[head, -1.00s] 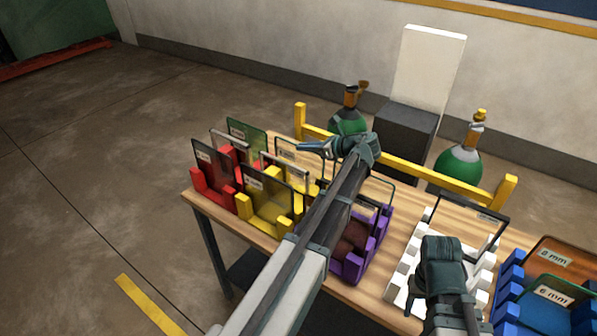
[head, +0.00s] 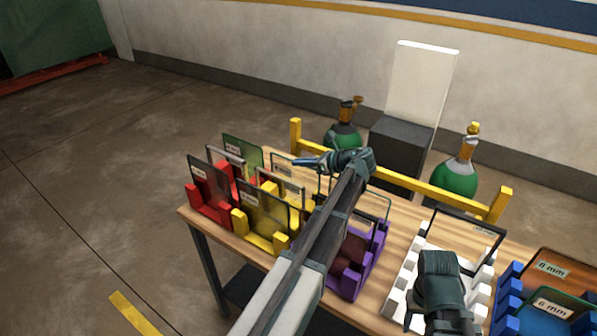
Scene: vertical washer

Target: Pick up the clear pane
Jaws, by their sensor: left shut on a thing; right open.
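A clear pane (head: 279,166) with a dark rim and a small white label stands at the back of the yellow rack (head: 254,239). My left gripper (head: 297,162) reaches across from the right and is shut on the pane's upper edge; its fingertips are small here, and my arm hides part of the pane. A clear pane with a pale top edge (head: 283,184) and a dark greenish pane (head: 262,210) stand in front of it. My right gripper (head: 413,318) is open over the front of the white rack (head: 397,284).
The red rack (head: 207,211) with several panes is at left. The purple rack (head: 374,262) lies partly under my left arm. The blue rack (head: 508,290) holds labelled panes at right. A yellow rail (head: 430,188) and green cylinders (head: 456,180) stand behind.

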